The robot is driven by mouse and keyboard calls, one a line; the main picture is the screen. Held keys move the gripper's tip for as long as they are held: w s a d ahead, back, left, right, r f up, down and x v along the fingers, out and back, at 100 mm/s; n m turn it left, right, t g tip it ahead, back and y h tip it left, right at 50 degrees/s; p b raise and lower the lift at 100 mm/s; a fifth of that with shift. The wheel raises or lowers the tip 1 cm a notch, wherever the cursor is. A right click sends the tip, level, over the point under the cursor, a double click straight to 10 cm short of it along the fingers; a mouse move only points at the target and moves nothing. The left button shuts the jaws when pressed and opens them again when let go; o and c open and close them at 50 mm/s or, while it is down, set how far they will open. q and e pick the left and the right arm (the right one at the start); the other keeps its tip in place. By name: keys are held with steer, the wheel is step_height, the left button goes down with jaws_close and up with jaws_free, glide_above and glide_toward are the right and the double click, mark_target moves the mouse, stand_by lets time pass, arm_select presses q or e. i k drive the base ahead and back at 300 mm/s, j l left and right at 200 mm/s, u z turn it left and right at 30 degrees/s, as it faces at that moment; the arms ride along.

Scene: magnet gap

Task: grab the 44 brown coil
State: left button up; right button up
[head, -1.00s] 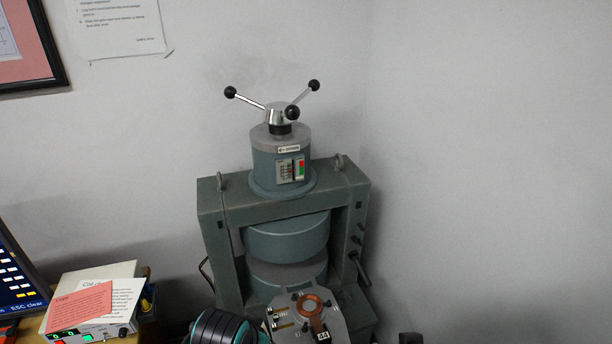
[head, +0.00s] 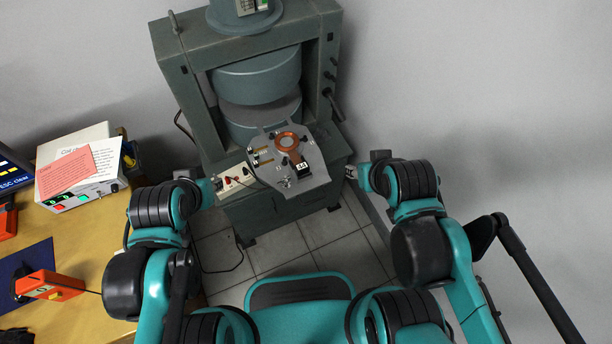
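The brown coil (head: 287,141) is a copper-brown ring with a dark handle tagged 44 (head: 302,167). It lies on a grey plate (head: 312,180) that juts out in front of the magnet's gap. My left gripper (head: 217,183) is left of the plate, near a small white box, and apart from the coil. My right gripper (head: 351,172) is right of the plate, also apart from the coil. Both grippers are small and mostly hidden at the ends of my arms, so their fingers cannot be made out.
The grey-green magnet frame (head: 166,50) stands behind the plate against the wall. A white box with red knobs (head: 236,179) is left of the plate. A wooden desk (head: 85,255) at left holds a meter (head: 105,185), papers and orange devices (head: 48,287). Tiled floor (head: 325,226) is open below.

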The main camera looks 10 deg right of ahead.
mark_target(300, 168)
steer(key=i+l+u, duration=0.1)
steer(key=l+u, duration=0.3)
steer(key=i+l+u, duration=0.1)
steer(key=u, duration=0.25)
steer(key=l+u, duration=0.4)
